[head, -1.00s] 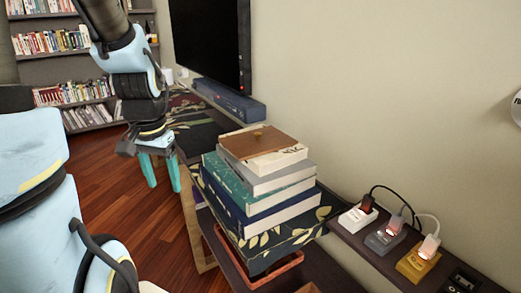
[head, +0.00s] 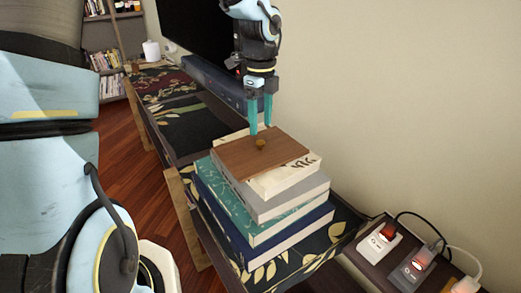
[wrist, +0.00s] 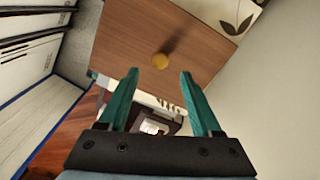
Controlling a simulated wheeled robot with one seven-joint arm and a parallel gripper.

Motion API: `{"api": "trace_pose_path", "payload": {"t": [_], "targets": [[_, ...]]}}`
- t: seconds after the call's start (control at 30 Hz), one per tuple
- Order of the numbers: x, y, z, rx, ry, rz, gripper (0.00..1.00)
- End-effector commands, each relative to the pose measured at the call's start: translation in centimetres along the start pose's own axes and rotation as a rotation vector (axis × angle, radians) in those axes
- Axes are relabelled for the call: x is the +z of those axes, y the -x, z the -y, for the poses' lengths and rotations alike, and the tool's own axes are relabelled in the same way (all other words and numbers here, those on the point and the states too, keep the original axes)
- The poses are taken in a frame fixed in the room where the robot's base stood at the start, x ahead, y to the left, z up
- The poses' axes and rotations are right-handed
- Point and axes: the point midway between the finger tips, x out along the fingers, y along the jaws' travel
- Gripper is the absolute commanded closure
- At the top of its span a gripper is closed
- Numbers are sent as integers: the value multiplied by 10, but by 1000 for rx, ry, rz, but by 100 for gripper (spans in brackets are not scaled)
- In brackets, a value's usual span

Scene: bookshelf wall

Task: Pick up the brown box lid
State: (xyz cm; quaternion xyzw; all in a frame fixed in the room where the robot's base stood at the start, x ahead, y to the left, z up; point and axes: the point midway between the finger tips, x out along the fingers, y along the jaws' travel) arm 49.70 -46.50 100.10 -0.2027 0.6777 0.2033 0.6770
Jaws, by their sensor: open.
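In the wrist view my gripper (wrist: 158,75) is open. I cannot tell whether the fingertips touch the lid.
A black TV (head: 190,38) and a blue bar (head: 212,82) stand behind, along the wall. Lit power adapters (head: 380,241) with cables sit on a ledge at right. Patterned cloth (head: 202,133) covers the long table. Wooden floor is clear at left.

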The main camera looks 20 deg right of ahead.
Motion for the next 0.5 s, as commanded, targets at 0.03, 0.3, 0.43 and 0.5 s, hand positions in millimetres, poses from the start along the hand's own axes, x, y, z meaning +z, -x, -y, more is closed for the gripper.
{"api": "trace_pose_path", "payload": {"t": [0.03,0.3,0.43,0.5], "targets": [[0,-4,0,1,0,-1,34],[0,-30,0,4,-1,-2,34],[1,-49,1,2,1,-1,34],[1,-55,1,1,1,1,34]]}}
